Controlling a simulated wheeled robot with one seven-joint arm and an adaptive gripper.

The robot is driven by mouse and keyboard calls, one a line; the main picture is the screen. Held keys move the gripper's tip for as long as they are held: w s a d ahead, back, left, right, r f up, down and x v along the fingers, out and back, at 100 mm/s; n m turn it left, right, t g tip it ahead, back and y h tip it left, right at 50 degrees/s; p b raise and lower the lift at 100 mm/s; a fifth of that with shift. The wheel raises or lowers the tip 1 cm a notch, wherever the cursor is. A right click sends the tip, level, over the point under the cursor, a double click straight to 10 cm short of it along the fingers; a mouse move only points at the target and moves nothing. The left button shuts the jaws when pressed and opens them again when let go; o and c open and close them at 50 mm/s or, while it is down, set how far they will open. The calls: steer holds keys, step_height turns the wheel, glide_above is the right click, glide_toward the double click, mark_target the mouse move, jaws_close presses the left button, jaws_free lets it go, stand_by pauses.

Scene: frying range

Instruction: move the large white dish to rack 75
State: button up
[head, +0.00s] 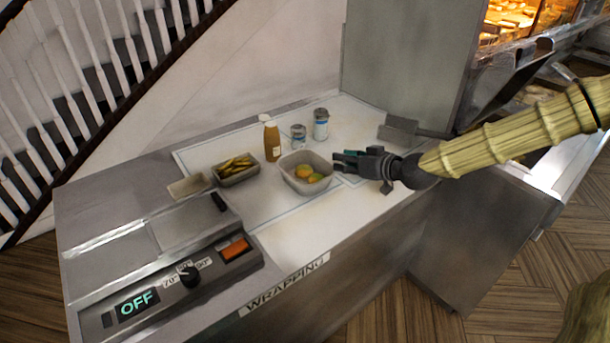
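A pale, squarish dish (291,180) holding orange and green rounded pieces stands on the white-topped wrapping counter; it is the largest light dish in view. My gripper (338,163) reaches in from the right, with its fingertips at or just beside the dish's right rim. I cannot tell whether they touch the rim, or whether the fingers are open or shut. A smaller grey tray (238,179) with yellow-brown strips sits left of the dish. No rack marked 75 can be read.
A brown sauce bottle (271,140) and two blue-white cans (320,124) stand behind the dish. A control box (165,270) reading OFF fills the counter's left front. A grey scoop-like tool (398,130) lies at right, near the lit fryer cabinet (510,50). The counter's front middle is clear.

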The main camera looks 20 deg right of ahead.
steer(key=shift+w+a+f, duration=0.15)
steer(key=shift+w+f, duration=0.15)
steer(key=shift+w, duration=0.3)
steer(key=shift+w+f, duration=0.35)
steer(key=shift+w, duration=0.3)
steer(key=shift+p+x, duration=0.35)
steer(key=shift+x, duration=0.6)
steer(key=shift+a, duration=0.15)
steer(key=shift+f+p+x, duration=0.15)
steer(key=shift+p+x, duration=0.25)
steer(key=shift+x, duration=0.45)
steer(key=shift+f+p+x, duration=0.2)
steer(key=shift+p+x, duration=0.2)
steer(key=shift+x, duration=1.2)
jaws_close()
